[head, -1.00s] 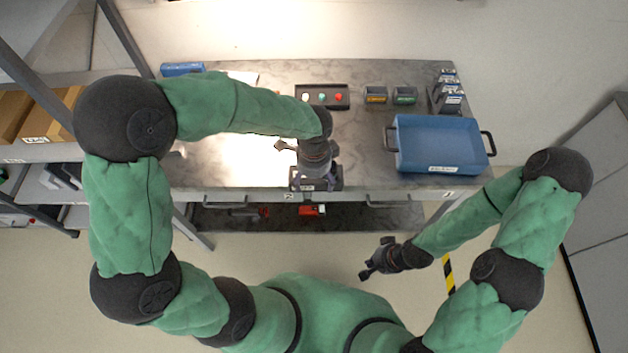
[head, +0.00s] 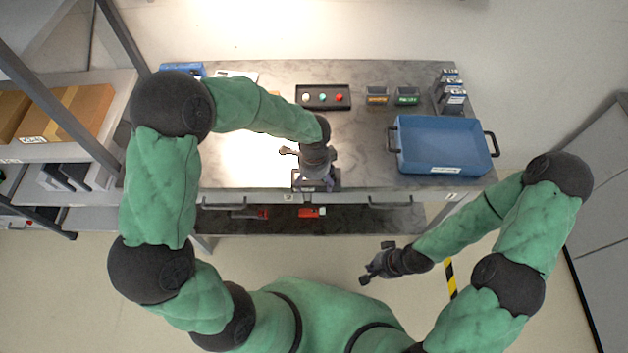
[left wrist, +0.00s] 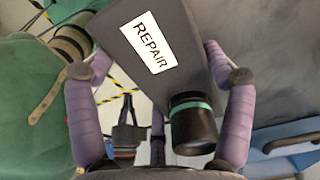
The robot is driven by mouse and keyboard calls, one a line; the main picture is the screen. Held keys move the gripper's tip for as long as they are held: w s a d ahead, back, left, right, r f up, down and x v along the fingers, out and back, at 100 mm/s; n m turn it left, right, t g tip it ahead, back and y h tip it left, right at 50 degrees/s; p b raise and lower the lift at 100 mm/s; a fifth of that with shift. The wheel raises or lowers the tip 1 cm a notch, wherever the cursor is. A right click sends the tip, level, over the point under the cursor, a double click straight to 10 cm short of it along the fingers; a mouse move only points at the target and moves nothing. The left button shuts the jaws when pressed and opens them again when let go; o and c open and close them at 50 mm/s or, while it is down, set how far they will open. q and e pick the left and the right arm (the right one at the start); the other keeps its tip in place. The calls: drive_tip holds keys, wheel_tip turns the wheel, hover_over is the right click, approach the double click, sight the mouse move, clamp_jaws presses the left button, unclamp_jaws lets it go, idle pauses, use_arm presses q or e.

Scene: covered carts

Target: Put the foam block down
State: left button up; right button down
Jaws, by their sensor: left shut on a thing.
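I cannot tell whether the block touches the bench top. My right gripper (head: 373,264) is open and empty, in front of the bench.
A blue tray (head: 397,150) stands on the bench at right. A black tray with coloured buttons (head: 323,97) and small labelled bins (head: 377,96) are at the back. A shelf rack (head: 95,150) stands left.

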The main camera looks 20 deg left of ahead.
use_arm(q)
drive_tip(key=shift+f, duration=0.1)
drive_tip(key=shift+f, duration=0.1)
drive_tip(key=o, duration=1.2)
drive_tip(key=shift+c, duration=0.2)
drive_tip(key=shift+r, duration=0.45)
wheel_tip(320, 180, up, 12)
drive_tip(key=p, duration=0.2)
drive_tip(key=shift+f+p, duration=0.25)
drive_tip(key=shift+p, duration=0.1)
drive_tip(key=shift+c, duration=0.3)
